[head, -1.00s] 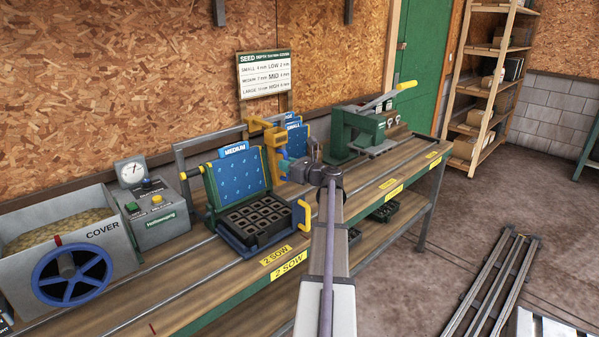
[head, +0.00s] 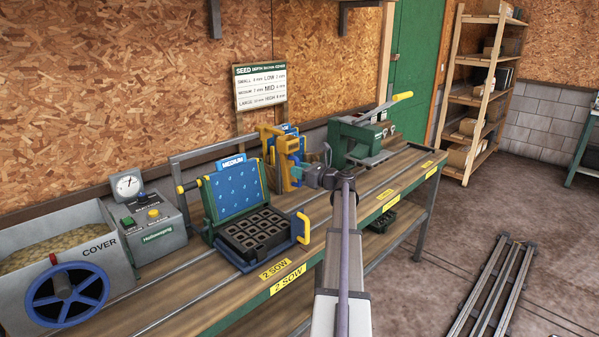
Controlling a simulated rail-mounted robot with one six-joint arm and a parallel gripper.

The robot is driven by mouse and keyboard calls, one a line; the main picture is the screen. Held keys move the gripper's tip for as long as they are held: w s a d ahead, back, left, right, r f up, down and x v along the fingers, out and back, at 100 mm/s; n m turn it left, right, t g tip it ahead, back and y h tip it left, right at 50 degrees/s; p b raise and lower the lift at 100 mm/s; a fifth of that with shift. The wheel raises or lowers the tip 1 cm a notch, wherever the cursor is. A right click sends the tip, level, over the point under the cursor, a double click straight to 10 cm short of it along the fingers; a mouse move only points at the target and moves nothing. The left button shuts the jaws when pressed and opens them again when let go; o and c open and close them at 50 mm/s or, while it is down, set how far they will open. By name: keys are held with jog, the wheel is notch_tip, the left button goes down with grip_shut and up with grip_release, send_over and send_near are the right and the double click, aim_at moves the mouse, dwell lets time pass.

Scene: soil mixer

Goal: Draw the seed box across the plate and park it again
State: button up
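A blue dotted plate (head: 238,192) marked MEDIUM stands tilted up in a green hinged frame at the sowing station. A black cell tray (head: 258,232) lies in front of it, with a yellow handle (head: 304,228) at the right. I cannot make out the seed box with certainty.
A grey control box (head: 155,228) with a gauge and a COVER hopper (head: 98,228) with a blue wheel stand at the left. A green press (head: 358,140) with a yellow-tipped lever stands at the right. A grey rail (head: 200,152) runs behind the station.

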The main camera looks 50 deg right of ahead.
jog(key=shift+o, duration=0.8)
jog(key=s, duration=1.1)
jog(key=shift+d, duration=0.45)
